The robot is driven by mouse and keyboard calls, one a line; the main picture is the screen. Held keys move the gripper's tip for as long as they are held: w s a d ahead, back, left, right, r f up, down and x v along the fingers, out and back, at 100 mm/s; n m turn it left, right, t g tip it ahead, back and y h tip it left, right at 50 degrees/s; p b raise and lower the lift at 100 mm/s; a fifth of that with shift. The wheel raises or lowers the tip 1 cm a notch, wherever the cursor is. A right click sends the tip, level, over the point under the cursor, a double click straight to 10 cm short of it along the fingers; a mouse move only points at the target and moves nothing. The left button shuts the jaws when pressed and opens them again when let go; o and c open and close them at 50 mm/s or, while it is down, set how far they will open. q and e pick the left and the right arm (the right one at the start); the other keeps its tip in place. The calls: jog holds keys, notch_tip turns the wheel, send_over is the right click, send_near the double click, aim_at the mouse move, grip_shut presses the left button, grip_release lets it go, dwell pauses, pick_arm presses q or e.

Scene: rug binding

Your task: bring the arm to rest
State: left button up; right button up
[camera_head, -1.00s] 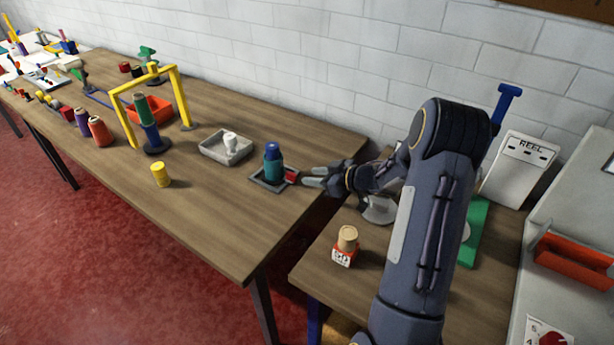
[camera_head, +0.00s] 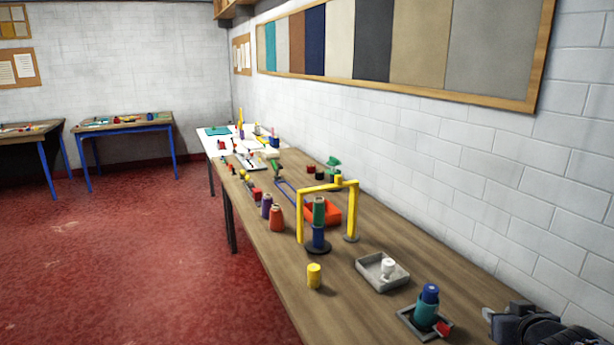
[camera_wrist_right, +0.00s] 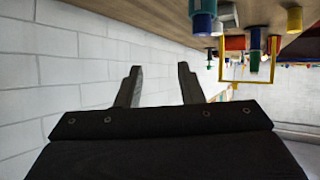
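My right gripper (camera_head: 492,322) shows at the bottom right corner of the head view, beside the grey tray that holds a teal and blue spool. In the right wrist view its two dark fingers (camera_wrist_right: 158,86) stand apart with nothing between them, in front of the white block wall. The teal and blue spool (camera_head: 426,306) stands in the square grey tray (camera_head: 405,316) with a small red piece beside it. The gripper is apart from the spool. My left gripper is not in view.
The long wooden table (camera_head: 345,294) carries a grey tray (camera_head: 365,276) with a white spool, a yellow frame (camera_head: 300,215), a yellow spool (camera_head: 314,275), an orange bin (camera_head: 330,211) and other spools. The white wall (camera_head: 450,160) runs close behind. Red floor (camera_head: 140,260) lies open at left.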

jog(key=s+a+f+g+y, duration=0.2)
jog(key=s+a+g+y, duration=0.4)
jog(key=s+a, duration=1.4)
jog(key=s, duration=0.4)
jog(key=shift+s+a+f, duration=0.2)
jog(key=shift+a+f, duration=0.05)
